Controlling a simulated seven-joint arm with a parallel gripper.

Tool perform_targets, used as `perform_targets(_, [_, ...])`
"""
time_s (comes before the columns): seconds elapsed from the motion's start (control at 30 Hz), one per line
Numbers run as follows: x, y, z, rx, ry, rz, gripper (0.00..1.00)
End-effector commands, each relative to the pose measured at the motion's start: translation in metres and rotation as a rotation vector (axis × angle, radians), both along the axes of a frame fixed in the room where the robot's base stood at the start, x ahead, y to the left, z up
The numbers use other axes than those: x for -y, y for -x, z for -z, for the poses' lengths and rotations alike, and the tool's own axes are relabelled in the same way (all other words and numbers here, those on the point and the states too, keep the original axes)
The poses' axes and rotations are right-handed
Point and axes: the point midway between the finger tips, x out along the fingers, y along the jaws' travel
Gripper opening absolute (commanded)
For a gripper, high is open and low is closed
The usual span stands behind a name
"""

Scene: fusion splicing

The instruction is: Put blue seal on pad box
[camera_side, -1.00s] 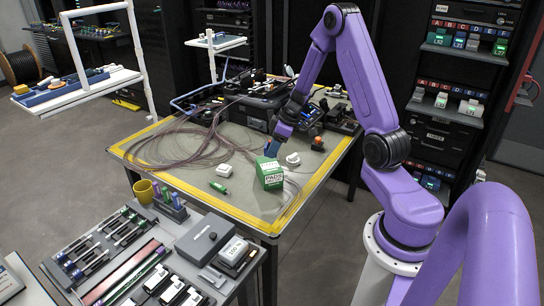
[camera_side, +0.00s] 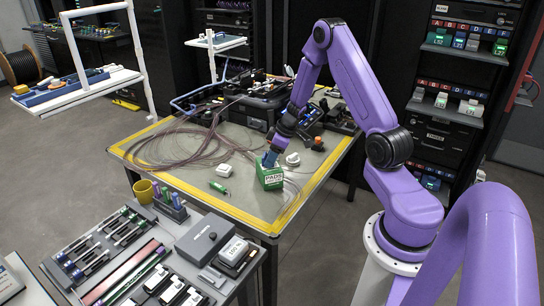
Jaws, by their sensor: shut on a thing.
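The pad box (camera_side: 271,181) is a small green box with a white label reading PADS, standing on the yellow-edged table. My gripper (camera_side: 270,160) points down at the top of this box, at its back edge. It is shut on a small blue piece at its tip, which I take to be the blue seal (camera_side: 269,159). The piece is partly hidden by the fingers. It looks to be at or just above the box top; I cannot tell whether it touches.
Loose fibre coils (camera_side: 180,145) lie on the table left of the box. A white piece (camera_side: 223,170), a green piece (camera_side: 220,187) and another white piece (camera_side: 293,159) are near it. Black equipment (camera_side: 255,105) stands behind. The table's front right is clear.

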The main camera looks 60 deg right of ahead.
Motion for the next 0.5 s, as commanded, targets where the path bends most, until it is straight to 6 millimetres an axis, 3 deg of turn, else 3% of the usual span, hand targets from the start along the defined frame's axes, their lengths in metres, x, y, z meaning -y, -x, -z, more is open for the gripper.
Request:
perform_targets(0.07, [0.0, 0.0002, 0.0025, 0.0, -0.001, 0.001, 0.18])
perform_targets(0.1, [0.0001, 0.0001, 0.0028, 0.0, 0.0, 0.001, 0.55])
perform_targets(0.17, [0.0, 0.0001, 0.0024, 0.0, 0.0, 0.0, 0.74])
perform_targets(0.5, [0.0, 0.0, 0.0011, 0.0, 0.0, 0.0, 0.74])
